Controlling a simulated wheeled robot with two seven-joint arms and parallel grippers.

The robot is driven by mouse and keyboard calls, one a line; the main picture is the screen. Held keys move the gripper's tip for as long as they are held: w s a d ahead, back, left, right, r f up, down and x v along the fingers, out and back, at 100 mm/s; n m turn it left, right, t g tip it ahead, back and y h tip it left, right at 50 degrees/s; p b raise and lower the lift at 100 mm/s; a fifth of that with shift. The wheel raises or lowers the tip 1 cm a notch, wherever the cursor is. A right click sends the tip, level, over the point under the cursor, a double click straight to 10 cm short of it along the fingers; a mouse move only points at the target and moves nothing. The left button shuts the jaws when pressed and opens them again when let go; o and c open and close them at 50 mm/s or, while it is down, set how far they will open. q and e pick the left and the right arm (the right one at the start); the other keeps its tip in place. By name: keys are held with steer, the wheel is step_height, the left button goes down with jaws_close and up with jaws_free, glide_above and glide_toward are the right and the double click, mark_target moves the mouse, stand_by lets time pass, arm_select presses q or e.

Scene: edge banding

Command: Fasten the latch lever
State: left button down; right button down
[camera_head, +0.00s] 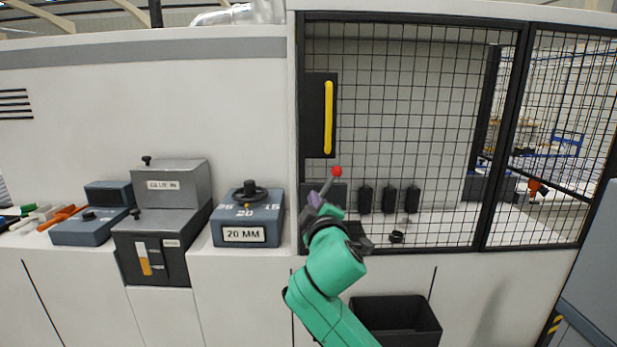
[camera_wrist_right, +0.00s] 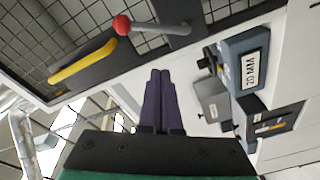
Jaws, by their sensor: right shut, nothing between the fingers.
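The latch lever (camera_head: 337,172) has a red ball knob on a short grey rod, tilted up and to the right from a dark base at the lower left of the mesh door. It also shows at the top of the right wrist view (camera_wrist_right: 122,25), rod included. My right gripper (camera_head: 315,198), with purple fingers on a green arm, is just below and left of the knob in the head view. In the right wrist view its fingers (camera_wrist_right: 160,78) are together, empty, with a visible gap to the lever. My left gripper is not in view.
A yellow handle (camera_head: 328,117) on a black plate is above the lever. A 20 MM dial box (camera_head: 246,224) and a grey machine unit (camera_head: 165,215) stand on the ledge to the left. A black bin (camera_head: 398,318) is below. The mesh door (camera_head: 430,120) spans the right.

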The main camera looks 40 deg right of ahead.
mark_target(326, 185)
steer(key=r, duration=0.1)
steer(key=s+r, duration=0.1)
steer(key=shift+s+a+r+h, duration=0.15)
steer(key=shift+r+h, duration=0.15)
steer(key=p+x, duration=0.4)
steer(key=x, duration=0.6)
steer(key=s+d+f, duration=0.1)
steer(key=s+d, duration=0.1)
steer(key=shift+s+f+p, duration=0.3)
steer(key=shift+f, duration=0.1)
steer(key=shift+w, duration=0.1)
steer(key=shift+d+f, duration=0.1)
